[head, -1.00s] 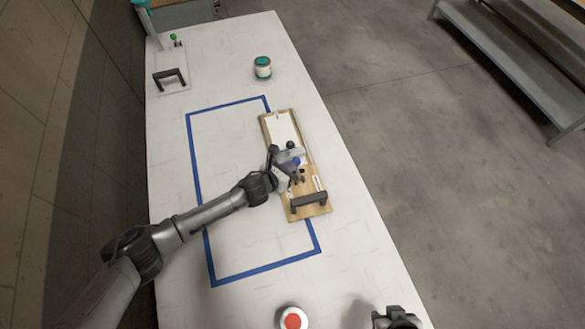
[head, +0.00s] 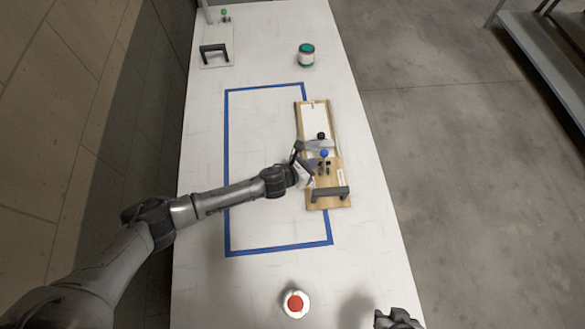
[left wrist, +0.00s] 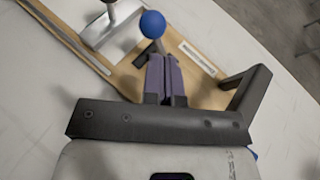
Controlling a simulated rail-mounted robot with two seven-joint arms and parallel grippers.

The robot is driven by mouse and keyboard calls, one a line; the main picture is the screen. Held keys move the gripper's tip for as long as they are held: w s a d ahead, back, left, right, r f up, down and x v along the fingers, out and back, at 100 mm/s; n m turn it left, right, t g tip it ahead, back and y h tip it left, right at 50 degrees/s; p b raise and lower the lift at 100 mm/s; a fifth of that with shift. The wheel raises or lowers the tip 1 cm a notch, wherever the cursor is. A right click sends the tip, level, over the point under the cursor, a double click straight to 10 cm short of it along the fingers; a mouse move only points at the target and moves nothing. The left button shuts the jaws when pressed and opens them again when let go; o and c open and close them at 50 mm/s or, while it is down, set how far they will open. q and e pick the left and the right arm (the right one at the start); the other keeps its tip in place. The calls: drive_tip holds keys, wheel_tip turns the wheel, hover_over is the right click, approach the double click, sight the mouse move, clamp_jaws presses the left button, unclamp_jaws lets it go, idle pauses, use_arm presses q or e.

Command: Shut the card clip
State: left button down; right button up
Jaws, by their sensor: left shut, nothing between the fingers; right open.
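A wooden board (head: 335,177) lies on the white table with a white card (head: 313,118) on its far part. A clip with a pale metal plate (left wrist: 104,30) sits across the board's middle, with a black knob (head: 321,135) on it. A blue ball knob (head: 324,153) stands on a dark stem just nearer. It also shows in the left wrist view (left wrist: 153,24), just beyond my fingertips. My left gripper (head: 322,170) is shut and empty, low over the board beside the blue knob. Contact is unclear. My right gripper (head: 398,319) is open at the bottom edge, away from the board.
A dark handle (head: 330,192) rises from the board's near end, close to my left gripper. A red button (head: 295,303) is at the front. A teal-banded can (head: 306,55) and a plate with a black handle (head: 214,54) stand farther back. The blue-taped area (head: 228,150) is mostly clear.

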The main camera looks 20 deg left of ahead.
use_arm(q)
drive_tip(key=v, duration=1.1)
drive_tip(key=shift+s+a+p, duration=0.25)
drive_tip(key=shift+p, duration=0.05)
use_arm(e)
drive_tip(key=shift+s+r, duration=0.15)
drive_tip(key=shift+r, duration=0.55)
